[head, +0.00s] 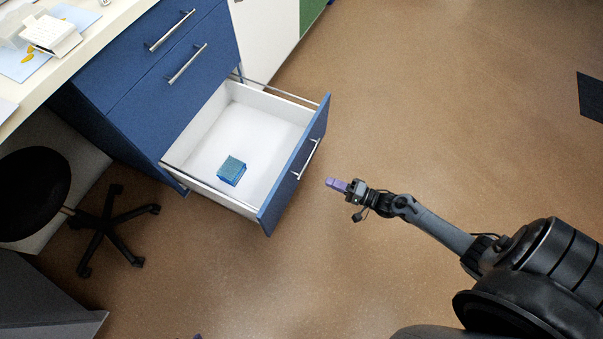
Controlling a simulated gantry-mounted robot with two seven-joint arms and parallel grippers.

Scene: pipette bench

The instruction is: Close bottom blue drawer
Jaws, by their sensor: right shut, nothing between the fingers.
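The bottom blue drawer (294,169) is pulled well out of the blue cabinet (166,115). Its white inside shows, and a small blue box (232,171) lies in it. The drawer's blue front carries a silver bar handle (306,159). My right gripper (336,184) has purple fingertips, is shut and empty, and is a short way to the right of the drawer front, apart from it. Of my left gripper, at most a small purple bit shows at the bottom edge, too little to judge.
Two upper blue drawers with handles (187,64) are shut. A black wheeled chair (36,190) stands left of the open drawer. A white counter (98,38) holds small items at the upper left. The brown floor (420,100) is clear to the right.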

